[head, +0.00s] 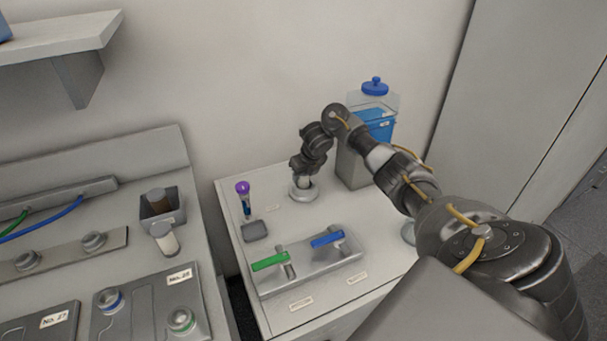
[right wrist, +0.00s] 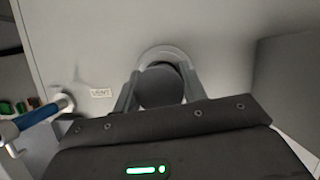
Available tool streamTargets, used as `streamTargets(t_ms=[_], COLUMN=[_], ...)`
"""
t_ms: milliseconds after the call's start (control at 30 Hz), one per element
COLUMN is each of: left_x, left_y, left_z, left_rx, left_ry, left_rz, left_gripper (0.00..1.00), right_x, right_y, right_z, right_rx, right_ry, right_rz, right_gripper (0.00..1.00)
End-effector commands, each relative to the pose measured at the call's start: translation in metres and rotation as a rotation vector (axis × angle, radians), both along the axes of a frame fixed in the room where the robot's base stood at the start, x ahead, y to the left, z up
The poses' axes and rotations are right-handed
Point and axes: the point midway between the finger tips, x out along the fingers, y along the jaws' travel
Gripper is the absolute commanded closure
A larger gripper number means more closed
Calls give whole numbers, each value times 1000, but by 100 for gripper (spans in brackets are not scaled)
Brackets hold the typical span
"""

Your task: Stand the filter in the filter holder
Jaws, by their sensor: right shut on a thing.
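The right gripper (head: 303,176) points down over the round light-grey filter holder (head: 304,194) at the back of the white bench. In the right wrist view its two fingers (right wrist: 160,92) are shut on a dark grey round piece, the filter (right wrist: 160,87). A pale ring, the holder (right wrist: 165,53), shows just behind the filter's far edge. The filter appears upright and over or inside the ring. Whether it rests on the base is hidden by the fingers. The left gripper is in neither view.
A block with a green handle (head: 270,262) and a blue handle (head: 327,239) sits in front. The wall is close behind.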

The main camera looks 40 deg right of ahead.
Motion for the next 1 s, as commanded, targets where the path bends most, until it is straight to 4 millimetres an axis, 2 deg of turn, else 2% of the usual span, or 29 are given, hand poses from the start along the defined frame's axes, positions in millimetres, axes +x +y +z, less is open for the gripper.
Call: streamTargets(t_ms=[267, 300, 433, 767, 867, 967, 1000], left_x=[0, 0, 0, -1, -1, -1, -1], left_y=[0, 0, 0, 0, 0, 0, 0], left_z=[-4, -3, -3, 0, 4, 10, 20], left_rx=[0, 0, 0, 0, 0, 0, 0], left_ry=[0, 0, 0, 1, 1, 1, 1], left_rz=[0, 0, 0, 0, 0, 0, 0], left_gripper=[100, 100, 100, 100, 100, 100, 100], right_x=[1, 1, 0, 0, -2, -9, -12], right_y=[0, 0, 0, 0, 0, 1, 0], right_z=[-4, -3, -3, 1, 11, 29, 41], right_rx=[0, 0, 0, 0, -2, -5, -7], right_ry=[-1, -1, -1, -1, -4, -4, -5], right_rz=[0, 0, 0, 0, 1, 2, 3], right_gripper=[81, 54, 37, 36, 36, 36, 36])
